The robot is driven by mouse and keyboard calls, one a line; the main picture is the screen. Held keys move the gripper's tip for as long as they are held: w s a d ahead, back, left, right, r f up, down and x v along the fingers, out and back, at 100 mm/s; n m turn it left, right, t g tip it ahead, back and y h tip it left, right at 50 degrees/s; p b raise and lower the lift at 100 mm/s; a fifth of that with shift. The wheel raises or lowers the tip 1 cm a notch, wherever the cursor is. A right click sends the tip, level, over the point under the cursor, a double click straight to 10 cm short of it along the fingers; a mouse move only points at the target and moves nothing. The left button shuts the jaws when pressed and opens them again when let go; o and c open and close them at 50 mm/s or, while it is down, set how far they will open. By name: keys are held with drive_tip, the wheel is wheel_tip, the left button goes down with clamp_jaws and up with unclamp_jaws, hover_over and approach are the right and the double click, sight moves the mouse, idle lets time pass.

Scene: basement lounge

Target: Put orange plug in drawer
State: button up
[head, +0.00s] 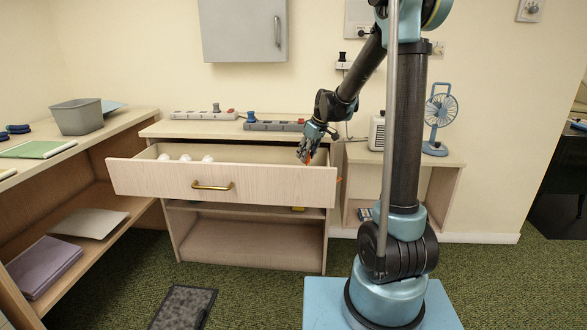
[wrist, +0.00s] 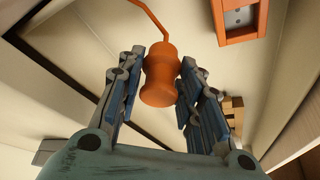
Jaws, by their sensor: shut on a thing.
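The drawer (head: 270,186) is pulled open from the wooden cabinet, with a brass handle on its front. My gripper (head: 306,156) points down over the drawer's right end. In the wrist view my gripper (wrist: 167,88) is shut on the orange plug (wrist: 160,80), with a finger on each side of its waisted body. A thin orange cord leads up from it. In the head view only a small orange bit of the plug (head: 308,159) shows below the fingers. Whether it touches the drawer floor cannot be told.
Several white round things (head: 185,158) lie at the drawer's left. Power strips (head: 203,114) lie on the cabinet top behind. In the wrist view an orange-framed grey piece (wrist: 240,18) lies near the plug. The drawer's middle looks clear.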

sight(308, 162)
wheel_tip(308, 162, down, 6)
drive_tip(key=shift+r, duration=0.1)
drive_tip(key=a, duration=0.1)
drive_tip(key=w+a, duration=0.2)
drive_tip(key=shift+w+a+f, duration=0.15)
drive_tip(key=shift+w+f, duration=0.1)
drive_tip(key=shift+f, duration=0.05)
drive_tip(key=shift+s+f, duration=0.1)
drive_tip(key=shift+f, duration=0.3)
drive_tip(key=o, duration=1.2)
